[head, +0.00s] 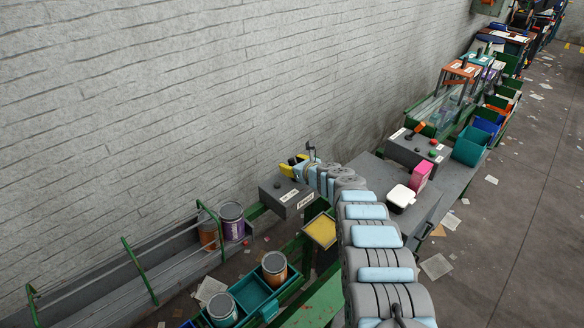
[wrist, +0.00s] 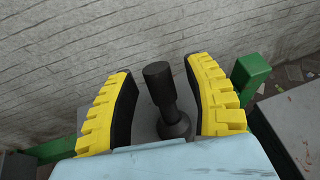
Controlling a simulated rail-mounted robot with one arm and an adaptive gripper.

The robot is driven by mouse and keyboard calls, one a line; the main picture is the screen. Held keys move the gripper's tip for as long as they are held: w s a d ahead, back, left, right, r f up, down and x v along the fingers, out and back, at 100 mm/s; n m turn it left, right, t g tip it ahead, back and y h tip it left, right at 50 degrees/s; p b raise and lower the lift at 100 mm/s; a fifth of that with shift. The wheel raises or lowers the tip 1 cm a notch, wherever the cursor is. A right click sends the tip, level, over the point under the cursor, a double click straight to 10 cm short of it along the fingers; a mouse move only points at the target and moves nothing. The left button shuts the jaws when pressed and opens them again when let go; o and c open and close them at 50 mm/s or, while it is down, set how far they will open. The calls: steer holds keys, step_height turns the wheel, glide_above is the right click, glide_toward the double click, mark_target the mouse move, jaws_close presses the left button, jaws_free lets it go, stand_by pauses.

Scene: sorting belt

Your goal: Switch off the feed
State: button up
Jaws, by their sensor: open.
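A grey box (head: 279,200) with white labels stands in the middle of the head view, against the belt frame; its lettering is too small to read surely. My gripper (head: 292,166) is over the back of this box, with its yellow fingers showing. In the wrist view a black lever (wrist: 159,85) with a thick cylindrical knob rises from a round base. My gripper (wrist: 156,75) is open, with one yellow finger on each side of the lever. Gaps show between the knob and both fingers. In the head view I cannot clearly make out the lever beside my gripper.
A second grey control box (head: 404,151) with an orange lever and red and green buttons stands on the grey bench (head: 432,197). A pink carton (head: 420,175) and a white container (head: 401,197) stand near it. Cans stand on the belt at left. A green post (wrist: 250,78) is right of my gripper.

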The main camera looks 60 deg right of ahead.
jaws_close()
